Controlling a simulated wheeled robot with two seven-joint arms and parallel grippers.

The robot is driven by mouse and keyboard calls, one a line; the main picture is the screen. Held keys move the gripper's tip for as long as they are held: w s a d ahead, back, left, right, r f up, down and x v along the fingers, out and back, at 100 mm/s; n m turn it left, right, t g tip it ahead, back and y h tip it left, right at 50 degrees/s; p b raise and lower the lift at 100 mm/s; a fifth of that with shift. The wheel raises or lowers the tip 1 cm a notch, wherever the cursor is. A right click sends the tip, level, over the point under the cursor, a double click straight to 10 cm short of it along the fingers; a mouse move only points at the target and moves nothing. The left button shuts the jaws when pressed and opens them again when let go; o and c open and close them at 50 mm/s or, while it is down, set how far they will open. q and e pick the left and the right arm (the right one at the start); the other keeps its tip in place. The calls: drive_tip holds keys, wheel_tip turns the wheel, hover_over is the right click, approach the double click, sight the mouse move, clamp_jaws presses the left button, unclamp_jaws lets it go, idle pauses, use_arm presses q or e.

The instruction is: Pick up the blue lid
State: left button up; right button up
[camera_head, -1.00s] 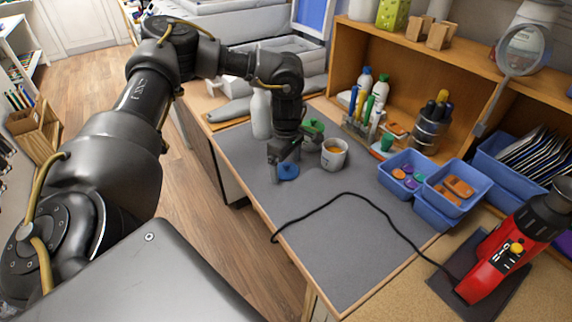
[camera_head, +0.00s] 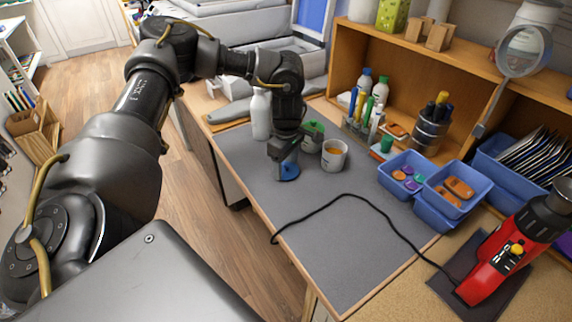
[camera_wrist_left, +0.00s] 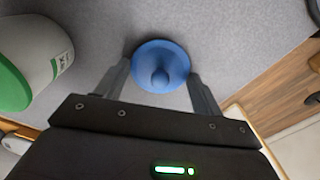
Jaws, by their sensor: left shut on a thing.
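The blue lid (camera_head: 289,173) is a small round disc with a knob in its middle. It is on the grey mat (camera_head: 345,225) near the left edge of the table, or very close to it. My left gripper (camera_head: 283,168) is down over the lid and shut on it. In the left wrist view the lid (camera_wrist_left: 160,55) shows between the two fingers of my left gripper (camera_wrist_left: 160,75), one on each side. In the head view my gripper hides part of the lid. My right gripper is not in view.
A white mug (camera_head: 334,158) and a green-topped container (camera_head: 313,130) stand close by on the right. A white bottle (camera_head: 261,115) stands behind. A black cable (camera_head: 350,195) crosses the mat. Blue bins (camera_head: 404,188) and a red tool (camera_head: 495,262) are farther right.

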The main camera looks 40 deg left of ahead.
use_arm(q)
wheel_tip(320, 180, up, 2)
drive_tip(key=shift+r, duration=0.15)
drive_tip(key=s+d+r+b, duration=0.2)
drive_tip(key=s+d+r, duration=0.4)
drive_tip(key=s+r, duration=0.4)
drive_tip(key=shift+s+d, duration=0.4)
drive_tip(key=shift+s, duration=0.8)
